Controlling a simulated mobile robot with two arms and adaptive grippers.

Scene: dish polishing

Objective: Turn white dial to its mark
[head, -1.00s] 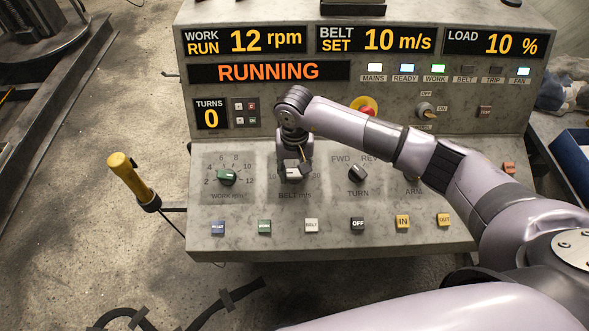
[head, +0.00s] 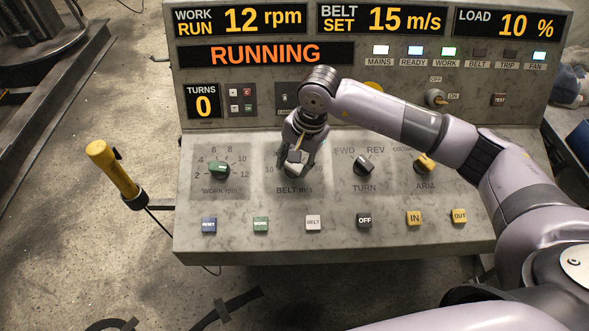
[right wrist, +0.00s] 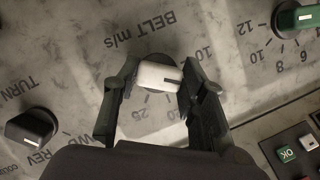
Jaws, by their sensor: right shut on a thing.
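The white dial (head: 296,160) is the BELT m/s knob on the sloped panel, mostly hidden by my right gripper (head: 297,166) in the head view. In the right wrist view the white dial (right wrist: 155,77) sits between the two dark fingers of the right gripper (right wrist: 157,95), which is shut on it. A dark pointer line on the knob points toward the right finger there. Scale numbers show around it, among them 10 and 25; fingers hide part of the scale. The BELT SET display (head: 398,19) reads 15 m/s. My left gripper is out of view.
The green WORK rpm dial (head: 219,169) is left of the white dial, the black TURN knob (head: 363,165) right, and the yellow ARM knob (head: 425,162) farther right. A row of buttons (head: 313,223) lies in front. A yellow handle (head: 113,170) stands off the panel's left side.

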